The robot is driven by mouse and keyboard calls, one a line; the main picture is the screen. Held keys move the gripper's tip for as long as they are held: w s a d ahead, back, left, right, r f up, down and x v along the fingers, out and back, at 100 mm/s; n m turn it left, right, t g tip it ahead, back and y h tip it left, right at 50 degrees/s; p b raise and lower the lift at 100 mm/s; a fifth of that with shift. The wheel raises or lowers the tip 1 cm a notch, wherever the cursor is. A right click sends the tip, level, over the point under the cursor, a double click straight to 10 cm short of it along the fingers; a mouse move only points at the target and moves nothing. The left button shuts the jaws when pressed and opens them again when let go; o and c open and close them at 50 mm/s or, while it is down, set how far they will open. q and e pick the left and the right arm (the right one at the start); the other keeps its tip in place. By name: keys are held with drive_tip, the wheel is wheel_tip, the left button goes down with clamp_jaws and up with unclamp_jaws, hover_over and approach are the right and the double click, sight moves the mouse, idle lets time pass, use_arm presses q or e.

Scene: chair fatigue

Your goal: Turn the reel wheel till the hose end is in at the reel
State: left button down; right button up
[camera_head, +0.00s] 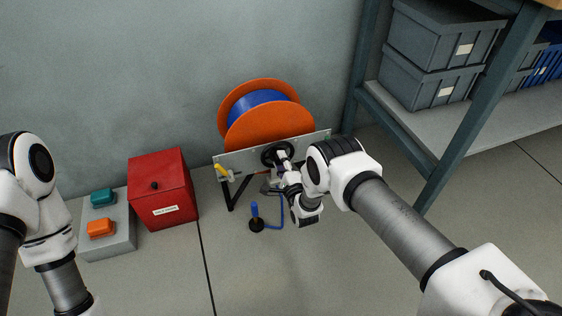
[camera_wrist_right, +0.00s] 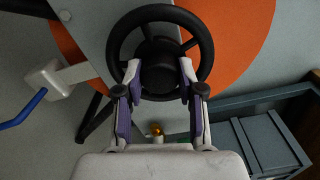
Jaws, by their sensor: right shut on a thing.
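The orange reel (camera_head: 270,125) holds blue hose (camera_head: 250,98) and stands behind a grey plate (camera_head: 238,158). The black reel wheel (camera_head: 270,149) is on the front of the plate and shows whole in the right wrist view (camera_wrist_right: 117,42). My right gripper (camera_head: 285,160) is shut on the wheel's hub, one finger on each side of it in the wrist view (camera_wrist_right: 160,82). A blue hose length (camera_head: 281,215) hangs below the plate, partly hidden by my gripper, and runs to a black piece with a blue top (camera_head: 256,223) near the floor. My left gripper is outside the picture.
A yellow lever (camera_head: 221,170) is at the plate's left. A red box (camera_head: 162,188) and a grey panel with teal and orange buttons (camera_head: 108,247) stand further left. A shelf rack (camera_head: 440,160) with grey crates (camera_head: 428,82) stands at the right. Floor in front is clear.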

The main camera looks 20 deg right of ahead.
idle(0.4)
drive_tip(key=o, duration=1.1)
drive_tip(key=shift+o, duration=0.2)
drive_tip(key=s, duration=1.2)
drive_tip(key=shift+d, duration=0.2)
